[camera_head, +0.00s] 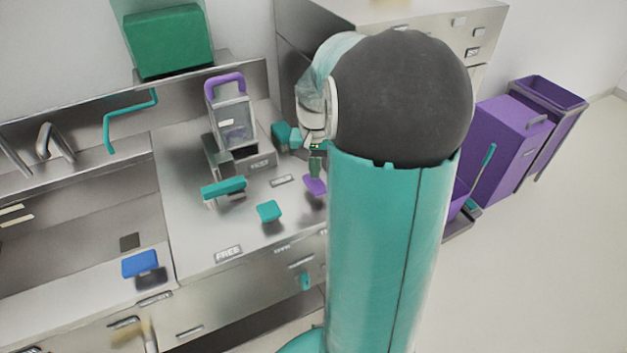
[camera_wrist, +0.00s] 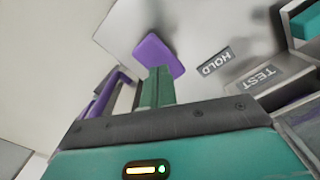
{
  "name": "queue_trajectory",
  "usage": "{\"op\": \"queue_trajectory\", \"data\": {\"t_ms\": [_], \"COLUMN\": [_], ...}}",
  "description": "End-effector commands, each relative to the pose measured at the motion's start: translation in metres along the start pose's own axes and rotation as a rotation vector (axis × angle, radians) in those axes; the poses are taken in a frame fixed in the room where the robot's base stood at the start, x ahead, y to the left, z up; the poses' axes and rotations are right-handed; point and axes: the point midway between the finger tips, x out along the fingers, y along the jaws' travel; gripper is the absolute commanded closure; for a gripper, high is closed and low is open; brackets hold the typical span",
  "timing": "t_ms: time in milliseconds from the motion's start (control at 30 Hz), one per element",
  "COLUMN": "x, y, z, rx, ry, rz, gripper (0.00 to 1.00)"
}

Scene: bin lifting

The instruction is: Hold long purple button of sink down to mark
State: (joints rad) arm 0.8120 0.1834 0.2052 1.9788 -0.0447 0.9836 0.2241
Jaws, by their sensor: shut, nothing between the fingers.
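The long purple button (camera_head: 314,186) sits on the steel counter top near its right edge, partly hidden behind my arm in the head view. In the wrist view the purple button (camera_wrist: 155,54) shows as a rounded block beside a HOLD label (camera_wrist: 216,62). My gripper (camera_head: 317,172) points down just above the button. Its green fingers (camera_wrist: 159,72) are shut together with nothing between them. The fingertips overlap the button's near edge in the wrist view; I cannot tell if they touch it. No mark on the button can be made out.
A teal square button (camera_head: 269,211) and a teal bar (camera_head: 223,188) lie left of the purple button. A purple-handled device (camera_head: 232,120) stands behind, by a TEST label (camera_wrist: 259,77). The sink side has a teal tap (camera_head: 128,110). Purple bins (camera_head: 508,140) stand at right.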

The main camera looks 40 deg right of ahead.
Motion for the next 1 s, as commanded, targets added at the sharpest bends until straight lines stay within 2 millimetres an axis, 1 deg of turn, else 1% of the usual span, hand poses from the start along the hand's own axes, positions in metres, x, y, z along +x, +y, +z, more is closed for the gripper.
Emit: {"op": "queue_trajectory", "data": {"t_ms": [467,1000], "x": [0.001,0.018], "y": [0.000,0.000], "z": [0.000,0.000], "rx": [0.000,0.000], "ry": [0.000,-0.001], "rz": [0.000,0.000], "gripper": [1.00,1.00]}}
